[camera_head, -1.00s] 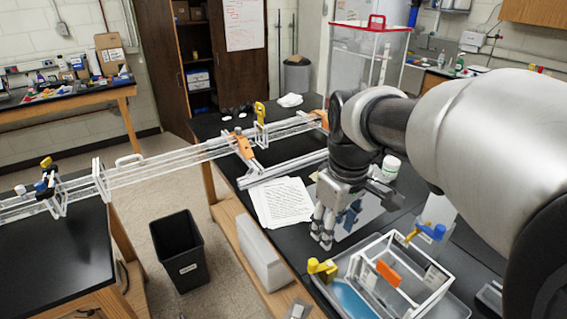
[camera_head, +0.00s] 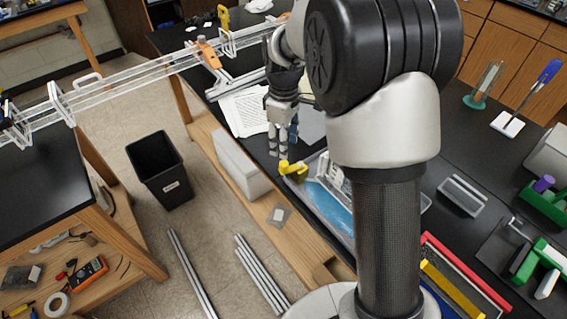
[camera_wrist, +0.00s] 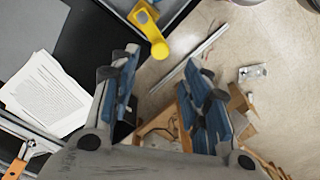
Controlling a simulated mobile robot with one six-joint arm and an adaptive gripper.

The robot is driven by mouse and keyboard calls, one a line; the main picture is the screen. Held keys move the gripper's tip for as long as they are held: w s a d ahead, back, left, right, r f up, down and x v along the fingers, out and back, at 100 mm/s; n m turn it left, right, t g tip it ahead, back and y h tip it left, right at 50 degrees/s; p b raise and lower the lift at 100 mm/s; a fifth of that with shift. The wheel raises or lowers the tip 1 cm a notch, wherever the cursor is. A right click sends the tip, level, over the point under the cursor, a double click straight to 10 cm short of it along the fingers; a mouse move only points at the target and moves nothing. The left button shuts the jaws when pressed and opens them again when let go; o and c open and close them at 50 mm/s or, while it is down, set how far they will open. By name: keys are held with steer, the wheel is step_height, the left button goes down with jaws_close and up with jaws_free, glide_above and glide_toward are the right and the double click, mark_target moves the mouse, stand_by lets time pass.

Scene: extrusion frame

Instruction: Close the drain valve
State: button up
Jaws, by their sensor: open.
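My gripper (camera_head: 279,150) points down just above and left of the handle in the head view. In the wrist view my gripper (camera_wrist: 160,66) is open and empty, with its blue-padded fingers apart and the handle beyond their tips. No contact shows. My arm hides part of the tray.
Papers (camera_head: 243,111) lie on the black bench behind my gripper. A black bin (camera_head: 160,170) and metal bars (camera_head: 262,272) are on the floor. A clear rail frame (camera_head: 140,80) spans two benches.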

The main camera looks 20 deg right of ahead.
mark_target(284, 163)
step_height(284, 163, down, 9)
steer(key=shift+r+b, duration=0.2)
steer(key=shift+b, duration=0.75)
steer(key=shift+c, duration=0.6)
jaws_close()
